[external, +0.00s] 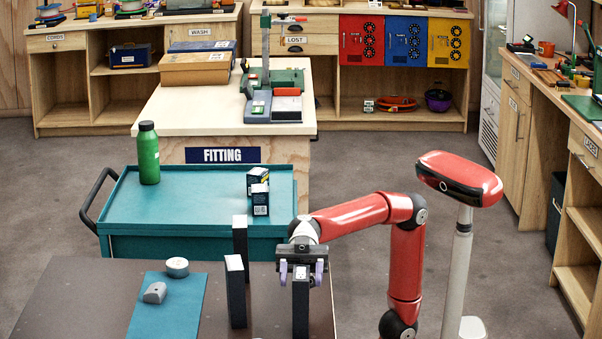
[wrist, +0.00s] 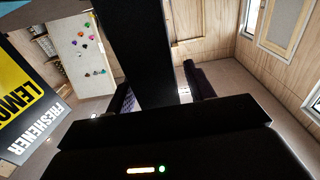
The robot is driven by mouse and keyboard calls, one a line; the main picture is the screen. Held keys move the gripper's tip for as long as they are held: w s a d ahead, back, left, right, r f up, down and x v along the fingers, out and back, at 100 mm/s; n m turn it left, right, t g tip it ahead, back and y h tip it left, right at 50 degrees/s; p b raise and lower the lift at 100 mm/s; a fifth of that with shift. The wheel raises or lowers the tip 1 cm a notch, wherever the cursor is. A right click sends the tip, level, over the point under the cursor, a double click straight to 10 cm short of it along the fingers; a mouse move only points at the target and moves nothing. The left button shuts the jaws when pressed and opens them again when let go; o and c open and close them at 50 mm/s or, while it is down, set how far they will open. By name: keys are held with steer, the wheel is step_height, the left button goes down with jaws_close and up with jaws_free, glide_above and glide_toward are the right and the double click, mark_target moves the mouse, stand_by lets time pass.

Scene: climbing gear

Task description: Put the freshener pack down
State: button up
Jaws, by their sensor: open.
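A pack with yellow and grey faces marked LEMON and FRESHENER (wrist: 32,110) shows at the left edge of the wrist view, beside my gripper. In the external view my gripper (external: 301,272) points down over the brown table, its fingers apart on either side of a tall dark box (external: 301,308) with a pale top. A dark upright shape (wrist: 135,50) also stands between the fingers in the wrist view. Two similar tall dark boxes stand to the left, one nearer (external: 236,292) and one behind (external: 240,240). I cannot tell which box bears the lemon label.
Behind is a teal cart (external: 195,205) with a green bottle (external: 148,155) and small dark boxes (external: 260,198). The cart's middle is clear.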

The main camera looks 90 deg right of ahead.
steer(key=shift+r+p, duration=0.3)
steer(key=shift+p, duration=0.2)
steer(key=d+b, duration=0.2)
steer(key=d, duration=0.5)
steer(key=shift+f, duration=0.1)
steer(key=shift+o, duration=0.5)
steer(key=shift+d, duration=0.4)
steer(key=a+b, duration=0.1)
steer(key=s+a+f+b, duration=0.1)
steer(key=b, duration=0.1)
steer(key=shift+a+f, duration=0.1)
steer(key=shift+f, duration=0.15)
steer(key=a, duration=0.2)
steer(key=a+p, duration=0.1)
steer(key=a, duration=0.2)
steer(key=w+a+p, duration=0.1)
steer(key=a, duration=0.1)
steer(key=shift+a+r, duration=0.15)
steer(key=shift+a, duration=0.2)
